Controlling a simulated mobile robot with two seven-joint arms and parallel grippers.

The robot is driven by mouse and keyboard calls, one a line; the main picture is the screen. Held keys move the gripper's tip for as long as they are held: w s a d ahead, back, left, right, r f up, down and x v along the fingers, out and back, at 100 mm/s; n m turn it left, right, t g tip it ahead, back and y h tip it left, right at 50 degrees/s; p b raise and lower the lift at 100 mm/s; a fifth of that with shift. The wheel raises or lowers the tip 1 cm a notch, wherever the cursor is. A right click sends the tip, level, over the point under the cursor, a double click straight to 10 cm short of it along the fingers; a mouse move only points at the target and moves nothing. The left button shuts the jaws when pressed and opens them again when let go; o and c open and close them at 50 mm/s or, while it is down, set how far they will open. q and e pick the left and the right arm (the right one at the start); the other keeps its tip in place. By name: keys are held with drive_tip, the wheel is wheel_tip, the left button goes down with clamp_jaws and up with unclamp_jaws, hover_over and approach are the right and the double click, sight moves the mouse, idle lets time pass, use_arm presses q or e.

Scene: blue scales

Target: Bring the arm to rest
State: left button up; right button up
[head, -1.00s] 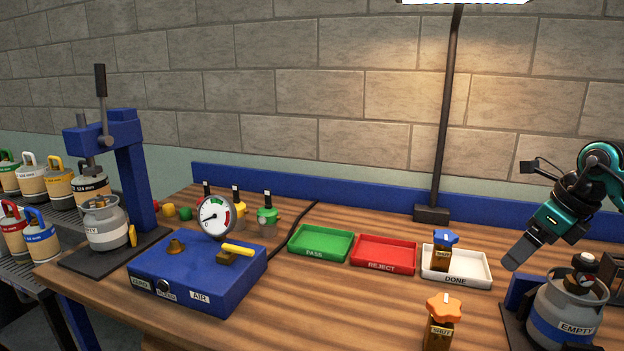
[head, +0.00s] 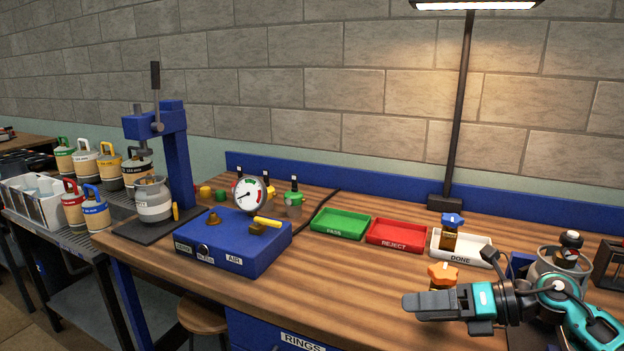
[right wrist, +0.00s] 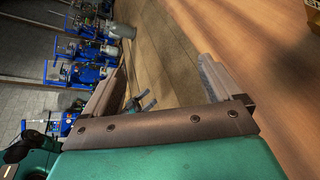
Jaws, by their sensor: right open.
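My right gripper (head: 432,304) is at the right front of the bench in the head view, level and pointing left, in front of the orange-knobbed valve (head: 443,276). In the right wrist view its two fingers (right wrist: 160,85) are spread apart with nothing between them. The wooden bench (head: 340,290) lies beside it and the floor shows between the fingers. My right arm covers part of the grey gas cylinder (head: 566,262) at the far right. My left gripper is not in view.
The white DONE tray (head: 478,258) holds a blue-knobbed valve (head: 452,222). The red REJECT tray (head: 396,234) and green PASS tray (head: 341,223) are empty. A blue gauge box (head: 232,245) and a blue press (head: 176,160) stand left. The bench between gauge box and gripper is clear.

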drive_tip(key=s+a+f+m+t+y, duration=0.2)
drive_tip(key=a+m+t, duration=0.3)
drive_tip(key=m, duration=0.3)
drive_tip(key=s+f+m+h, duration=0.6)
drive_tip(key=s+f+m, duration=0.2)
drive_tip(key=m, duration=0.6)
drive_tip(key=s+f+m+h, duration=0.6)
drive_tip(key=s+f+m, duration=0.3)
drive_tip(key=f+m, duration=0.4)
drive_tip(key=shift+f+m+h, duration=0.15)
drive_tip(key=shift+m+h, duration=0.15)
drive_tip(key=shift+m, duration=0.2)
